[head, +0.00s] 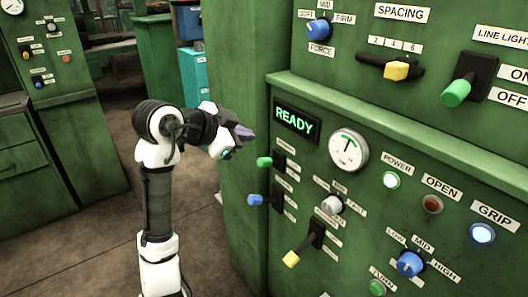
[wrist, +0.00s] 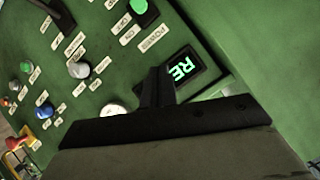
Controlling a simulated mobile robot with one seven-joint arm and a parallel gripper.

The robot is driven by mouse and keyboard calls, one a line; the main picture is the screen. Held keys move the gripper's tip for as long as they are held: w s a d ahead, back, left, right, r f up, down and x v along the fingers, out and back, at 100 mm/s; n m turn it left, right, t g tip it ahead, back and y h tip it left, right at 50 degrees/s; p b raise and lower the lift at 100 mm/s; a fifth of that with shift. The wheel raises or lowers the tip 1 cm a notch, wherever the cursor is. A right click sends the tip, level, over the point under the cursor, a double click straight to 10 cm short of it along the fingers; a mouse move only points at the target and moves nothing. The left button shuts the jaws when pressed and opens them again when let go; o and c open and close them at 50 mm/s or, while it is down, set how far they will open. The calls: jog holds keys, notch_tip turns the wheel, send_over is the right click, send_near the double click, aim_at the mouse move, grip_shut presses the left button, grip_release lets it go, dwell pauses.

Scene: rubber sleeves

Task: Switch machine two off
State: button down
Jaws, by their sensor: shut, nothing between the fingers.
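A green machine panel (head: 400,160) fills the right of the head view; no machine number is readable on it. Its display (head: 297,122) is lit and reads READY. The green-tipped lever (head: 265,162) sticks out at the panel's left edge, below the display. In the wrist view the green tip (wrist: 140,6) is at the top edge, near labels POWER, ON and OFF. The shut fingers (wrist: 157,88) partly overlap the display in the wrist view.
Below the green-tipped lever are a blue-tipped lever (head: 255,200) and a yellow-tipped lever (head: 291,259). A grey knob (head: 331,205), round gauge (head: 348,150) and blue knob (head: 410,263) lie to the right. Another green machine (head: 55,90) stands at far left. Floor is open between.

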jog(key=shift+s+d+f+m+g, duration=0.25)
jog(key=shift+s+f+m+g, duration=0.05)
jog(key=shift+f+g, duration=0.2)
jog(key=p, duration=0.2)
send_over(270, 163)
jog(key=s, duration=0.3)
notch_tip(270, 163, down, 5)
jog(key=f, duration=0.1)
jog(key=w+a+f, duration=0.1)
jog(key=f+p, duration=0.1)
jog(key=shift+w+a+f, duration=0.3)
jog(key=shift+w+f, duration=0.05)
jog(key=shift+f+b, duration=0.1)
jog(key=shift+b, duration=0.25)
jog(key=shift+s+a+f+b, duration=0.1)
jog(key=shift+b, duration=0.4)
